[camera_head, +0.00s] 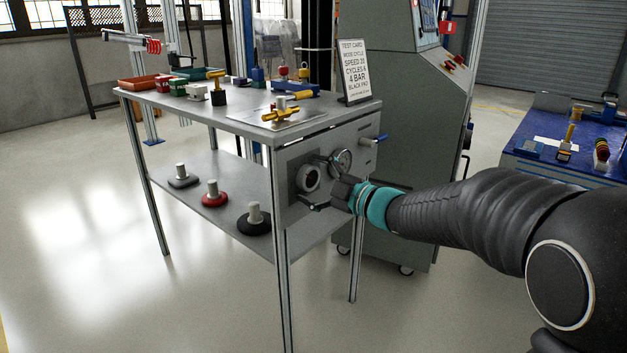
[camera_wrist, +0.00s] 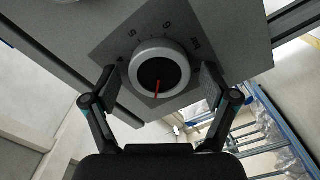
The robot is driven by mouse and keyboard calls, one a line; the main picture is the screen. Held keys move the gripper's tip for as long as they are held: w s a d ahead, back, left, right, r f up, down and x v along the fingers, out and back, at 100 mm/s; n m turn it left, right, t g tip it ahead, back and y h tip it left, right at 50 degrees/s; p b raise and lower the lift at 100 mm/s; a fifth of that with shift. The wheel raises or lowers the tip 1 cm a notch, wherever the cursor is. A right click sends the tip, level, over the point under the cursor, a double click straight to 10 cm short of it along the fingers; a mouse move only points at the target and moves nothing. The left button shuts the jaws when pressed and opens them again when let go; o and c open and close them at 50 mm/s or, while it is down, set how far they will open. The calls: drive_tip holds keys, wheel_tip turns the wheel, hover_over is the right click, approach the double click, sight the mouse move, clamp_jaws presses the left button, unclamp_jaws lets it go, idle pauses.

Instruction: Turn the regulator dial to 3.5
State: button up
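The regulator dial (camera_wrist: 160,70) is a round knob with a light rim, a dark face and a red pointer line, set on a dark scale plate in the wrist view. In the head view the dial (camera_head: 308,179) sits on the side panel of the workbench. My gripper (camera_wrist: 160,88) is open, with one finger on each side of the dial; a gap seems to show at both sides, and contact cannot be told. In the head view my gripper (camera_head: 325,186) is at the panel, in front of the dial.
A test card (camera_head: 353,72) stands on the bench top (camera_head: 240,115). A grey cabinet (camera_head: 405,120) stands behind. Weights lie on the lower shelf (camera_head: 190,200).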

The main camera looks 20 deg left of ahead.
drive_tip(key=c, duration=1)
drive_tip(key=shift+o, duration=0.2)
drive_tip(key=shift+r+m+p, duration=0.1)
drive_tip(key=shift+m+p, duration=0.2)
drive_tip(key=shift+p, duration=0.1)
drive_tip(key=shift+r+m+p, duration=0.15)
drive_tip(key=shift+m+p, duration=0.75)
drive_tip(key=shift+p, duration=0.2)
drive_tip(key=m+p, duration=0.4)
drive_tip(key=shift+m, duration=0.3)
drive_tip(key=m+p, duration=0.3)
drive_tip(key=shift+w, duration=0.1)
drive_tip(key=shift+m+p, duration=1.35)
drive_tip(key=shift+m, duration=0.25)
